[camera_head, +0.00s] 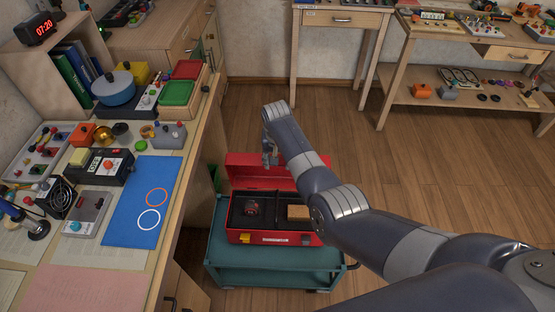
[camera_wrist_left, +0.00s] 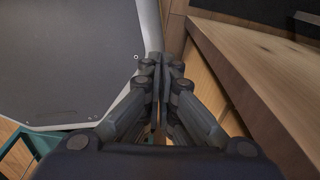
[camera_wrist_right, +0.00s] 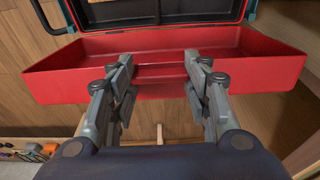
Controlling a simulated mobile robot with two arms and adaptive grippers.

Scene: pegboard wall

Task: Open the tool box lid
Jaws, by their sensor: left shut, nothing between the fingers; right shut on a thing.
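The red tool box (camera_head: 235,238) sits on a teal cart. Its lid (camera_head: 240,181) is raised at the back, and the dark inside shows. A dark round item (camera_head: 251,207) and a brown block (camera_head: 298,212) lie inside. My right gripper (camera_head: 270,152) is at the raised lid, partly hidden by its own arm. In the right wrist view its fingers (camera_wrist_right: 160,88) stand apart with a red part of the lid (camera_wrist_right: 280,68) between and beyond them. My left gripper (camera_wrist_left: 163,85) is shut and empty beside a wooden edge; the head view does not show it.
The teal cart (camera_head: 260,274) stands close beside the wooden workbench (camera_head: 190,190), which carries several tools and a blue mat (camera_head: 146,195). Two wooden tables stand at the back, one with a lower shelf (camera_head: 450,92). The wood floor (camera_head: 420,165) between is clear.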

